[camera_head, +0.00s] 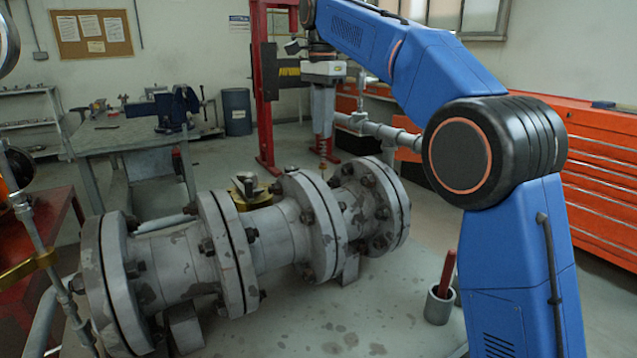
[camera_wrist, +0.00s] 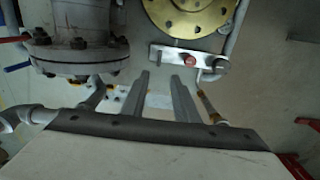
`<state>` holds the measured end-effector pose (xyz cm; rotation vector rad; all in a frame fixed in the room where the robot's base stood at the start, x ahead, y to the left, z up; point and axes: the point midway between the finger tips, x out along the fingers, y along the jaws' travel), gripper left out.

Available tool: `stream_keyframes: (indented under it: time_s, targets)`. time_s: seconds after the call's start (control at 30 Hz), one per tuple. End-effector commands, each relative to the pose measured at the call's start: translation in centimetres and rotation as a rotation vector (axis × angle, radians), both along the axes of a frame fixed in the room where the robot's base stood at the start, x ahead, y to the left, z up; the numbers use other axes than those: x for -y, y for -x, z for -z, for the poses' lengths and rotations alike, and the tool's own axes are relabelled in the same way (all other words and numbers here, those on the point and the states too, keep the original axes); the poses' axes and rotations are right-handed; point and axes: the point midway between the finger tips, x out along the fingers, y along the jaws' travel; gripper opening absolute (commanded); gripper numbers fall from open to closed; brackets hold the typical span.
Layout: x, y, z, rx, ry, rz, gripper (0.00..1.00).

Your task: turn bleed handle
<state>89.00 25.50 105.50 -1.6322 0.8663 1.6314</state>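My gripper (camera_head: 323,132) points down behind the flanged grey pipe (camera_head: 270,238) in the head view. In the wrist view its two fingers (camera_wrist: 164,80) stand apart with nothing visible between them. I cannot tell for sure which part is the bleed handle. Candidates in the wrist view are a red lever (camera_wrist: 14,39) and a blue lever (camera_wrist: 17,67) at the left edge, and a thin rod with a yellowish end (camera_wrist: 206,100) right of the fingers. A small brass fitting (camera_head: 323,168) shows below my gripper in the head view.
A brass flange (camera_wrist: 190,15) and a metal plate with a red button (camera_wrist: 190,60) lie beyond the fingertips. A red frame (camera_head: 263,90) stands behind my gripper. Orange drawers (camera_head: 600,190) stand right, and a vise bench (camera_head: 120,137) left. A cup (camera_head: 438,305) holds a red-handled tool.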

Motion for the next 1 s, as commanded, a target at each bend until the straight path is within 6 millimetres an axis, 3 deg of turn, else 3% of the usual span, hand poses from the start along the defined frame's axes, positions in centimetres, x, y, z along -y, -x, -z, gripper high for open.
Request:
stream_keyframes:
  time_s: [0.17,0.8,1.0]
  targets:
    - [0.1,0.1,2.2,-0.003,0.002,0.0,0.27]
    - [0.0,0.1,13.3,-0.002,0.002,0.0,0.27]
    - [0.0,0.1,15.7,-0.002,0.001,0.0,0.27]
